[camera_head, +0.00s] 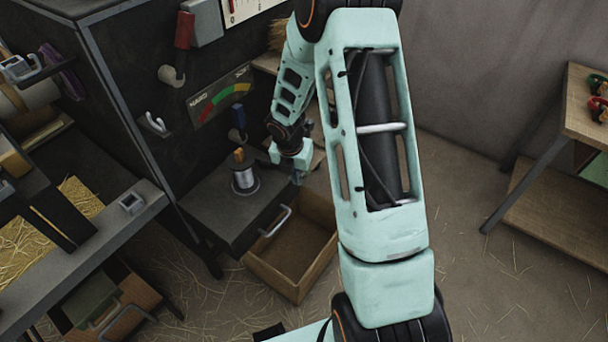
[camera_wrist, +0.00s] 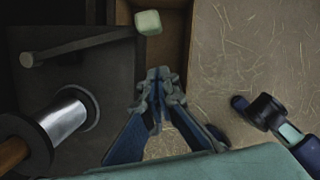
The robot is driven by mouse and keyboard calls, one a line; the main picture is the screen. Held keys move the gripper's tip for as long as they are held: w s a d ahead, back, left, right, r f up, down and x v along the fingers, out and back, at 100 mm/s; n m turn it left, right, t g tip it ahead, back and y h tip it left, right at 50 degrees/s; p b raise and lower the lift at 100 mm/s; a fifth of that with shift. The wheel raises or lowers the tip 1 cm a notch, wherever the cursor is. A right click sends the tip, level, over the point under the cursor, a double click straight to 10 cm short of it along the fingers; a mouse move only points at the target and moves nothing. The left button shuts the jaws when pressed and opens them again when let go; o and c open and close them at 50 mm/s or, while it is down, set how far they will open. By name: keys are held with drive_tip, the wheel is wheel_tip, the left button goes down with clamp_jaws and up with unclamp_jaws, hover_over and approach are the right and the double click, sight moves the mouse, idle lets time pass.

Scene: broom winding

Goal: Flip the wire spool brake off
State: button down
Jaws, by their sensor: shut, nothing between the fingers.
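The wire spool (camera_head: 243,181), wound with silvery wire, stands upright on the dark bench and has an orange-brown handle on top. It also shows at the left of the wrist view (camera_wrist: 66,122). A dark lever (camera_wrist: 85,46) with a pale greenish knob (camera_wrist: 148,22) lies beyond the spool in the wrist view; it looks like the brake. I cannot make it out in the head view. My gripper (camera_wrist: 158,76) is shut and empty, pointing down right of the spool, its tips apart from the knob in the picture. In the head view my gripper (camera_head: 298,177) is partly hidden.
An open wooden drawer (camera_head: 292,255) is below the bench edge, beside a metal handle (camera_head: 275,221). A dark machine panel with a coloured gauge (camera_head: 222,98) rises behind the spool. A wooden table (camera_head: 590,112) stands at right. Straw-strewn floor lies between.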

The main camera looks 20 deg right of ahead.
drive_tip(key=p+v, duration=0.2)
drive_tip(key=v, duration=0.7)
drive_tip(key=shift+r, duration=0.45)
drive_tip(key=shift+a, duration=0.15)
